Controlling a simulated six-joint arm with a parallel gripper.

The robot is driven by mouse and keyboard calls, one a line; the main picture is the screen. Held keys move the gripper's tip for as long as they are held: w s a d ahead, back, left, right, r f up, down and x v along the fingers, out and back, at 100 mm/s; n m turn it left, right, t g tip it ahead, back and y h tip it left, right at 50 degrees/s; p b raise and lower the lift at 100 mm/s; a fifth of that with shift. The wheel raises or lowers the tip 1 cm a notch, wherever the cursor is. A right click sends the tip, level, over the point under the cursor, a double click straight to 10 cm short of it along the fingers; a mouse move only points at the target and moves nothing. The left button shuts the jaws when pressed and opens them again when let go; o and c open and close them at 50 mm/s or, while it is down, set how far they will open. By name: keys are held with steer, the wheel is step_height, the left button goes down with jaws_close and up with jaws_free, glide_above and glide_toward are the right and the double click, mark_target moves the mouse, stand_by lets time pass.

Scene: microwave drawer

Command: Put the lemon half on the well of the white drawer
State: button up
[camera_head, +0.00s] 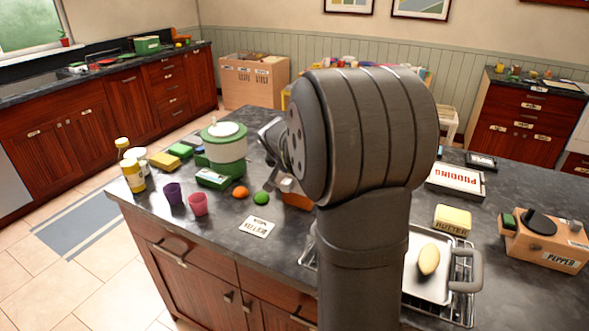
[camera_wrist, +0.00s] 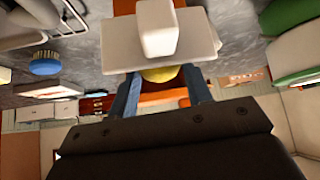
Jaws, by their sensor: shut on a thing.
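In the wrist view my gripper (camera_wrist: 168,88) has its two blue fingers closed around a yellow rounded thing, which I take to be the lemon half (camera_wrist: 160,74). Only a small part of it shows, below a white slab. This white thing, a flat slab with a block on it (camera_wrist: 160,48), is very close to the fingertips. It may be the white drawer; its well does not show, and I cannot tell whether the lemon touches it. An orange thing (camera_wrist: 165,97) shows beyond. In the head view my arm hides the fingers, the lemon half and any white drawer.
On the counter left of my arm are a green-and-white canister (camera_head: 224,155), cups (camera_head: 198,205), an orange ball (camera_head: 240,192) and a green ball (camera_head: 261,198). Right are a tray (camera_head: 416,285) bearing a yellowish oval, a butter box (camera_head: 453,220) and a pepper box (camera_head: 545,245).

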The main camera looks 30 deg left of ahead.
steer(key=shift+f, duration=0.25)
steer(key=shift+s+f, duration=0.1)
steer(key=shift+f, duration=0.3)
steer(key=o, duration=1.1)
steer(key=shift+s+d+f, duration=0.1)
steer(key=shift+f, duration=0.1)
steer(key=shift+c, duration=0.2)
steer(key=shift+r, duration=0.55)
steer(key=v, duration=1.2)
steer(key=shift+r, duration=0.3)
steer(key=shift+w+f, duration=0.1)
steer(key=shift+w, duration=0.1)
